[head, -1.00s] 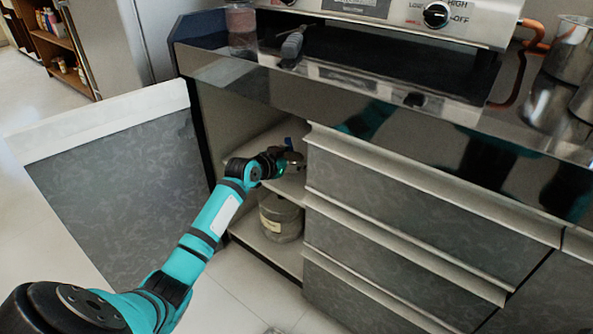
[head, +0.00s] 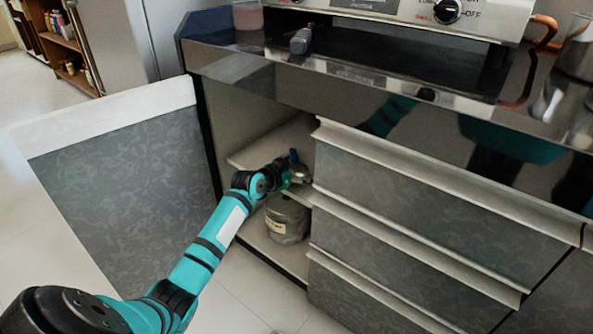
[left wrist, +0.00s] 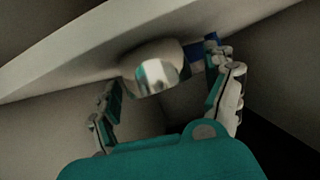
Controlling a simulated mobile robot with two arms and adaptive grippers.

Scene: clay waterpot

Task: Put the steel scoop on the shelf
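The steel scoop (head: 299,173) has a rounded shiny metal bowl and a blue part (head: 293,156). It is inside the open cabinet bay, near the edge of the middle shelf (head: 250,153). My left gripper (head: 285,178) is at the scoop. The pale shelf (left wrist: 70,45) lies close behind; exact contact is unclear. My right gripper is not in view.
A grey lidded pot (head: 287,220) stands on the lower shelf, just below my gripper. The open cabinet door (head: 120,165) is to the left. Drawers with pale top edges (head: 420,190) bound the bay on the right. The dark countertop (head: 240,70) is above.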

